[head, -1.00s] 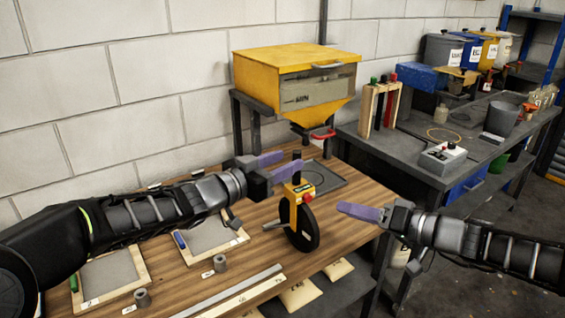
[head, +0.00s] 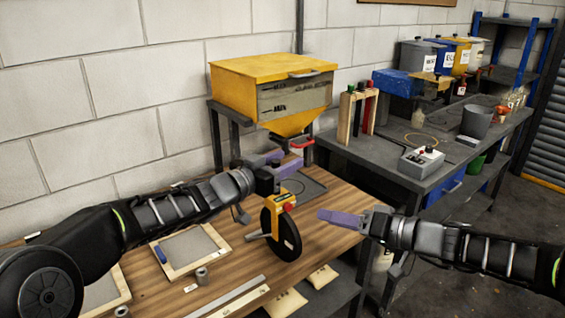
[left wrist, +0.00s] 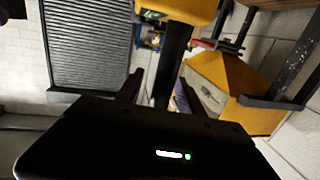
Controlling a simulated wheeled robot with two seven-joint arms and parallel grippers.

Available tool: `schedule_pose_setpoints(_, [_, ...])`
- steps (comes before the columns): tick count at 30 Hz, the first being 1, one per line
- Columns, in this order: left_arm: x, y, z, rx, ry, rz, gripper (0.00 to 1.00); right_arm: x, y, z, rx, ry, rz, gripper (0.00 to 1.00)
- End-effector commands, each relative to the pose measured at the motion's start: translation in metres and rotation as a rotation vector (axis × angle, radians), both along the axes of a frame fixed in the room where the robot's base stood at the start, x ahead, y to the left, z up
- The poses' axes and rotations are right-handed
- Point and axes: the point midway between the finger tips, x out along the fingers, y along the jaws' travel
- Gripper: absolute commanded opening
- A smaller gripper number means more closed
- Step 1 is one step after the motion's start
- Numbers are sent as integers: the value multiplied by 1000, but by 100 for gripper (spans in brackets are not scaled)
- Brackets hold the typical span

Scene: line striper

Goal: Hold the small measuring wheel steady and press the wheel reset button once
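The small measuring wheel (head: 281,230) stands on the wooden bench, with a black wheel, a yellow body (head: 281,199) and a red button (head: 290,207) on its side. My left gripper (head: 278,158) is at its upper end, above the yellow body, and hides the handle in the head view. In the left wrist view the black handle (left wrist: 174,68) rises between the two parted fingers; contact cannot be made out. The yellow body also shows in that view (left wrist: 180,8). My right gripper (head: 322,215) is right of the red button, apart from it, its purple fingers appearing together and empty.
A yellow hopper (head: 270,68) stands behind the wheel. Framed grey panels (head: 186,248) and a long ruler (head: 232,304) lie on the bench. A grey side table to the right holds a control box (head: 421,162) and a bucket (head: 477,121).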

Motion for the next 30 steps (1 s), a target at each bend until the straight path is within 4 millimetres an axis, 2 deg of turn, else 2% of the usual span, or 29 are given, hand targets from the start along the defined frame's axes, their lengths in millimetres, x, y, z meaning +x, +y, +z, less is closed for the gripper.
schedule_pose_setpoints(2, [0,0,0,0,0,0,39,0,0,0,0,0,0,36])
schedule_pose_setpoints(16, [0,0,0,0,0,0,0,0,0,0,0,0,0,36])
schedule_pose_setpoints(30, [0,0,0,0,0,0,0,0,0,0,0,0,0,36])
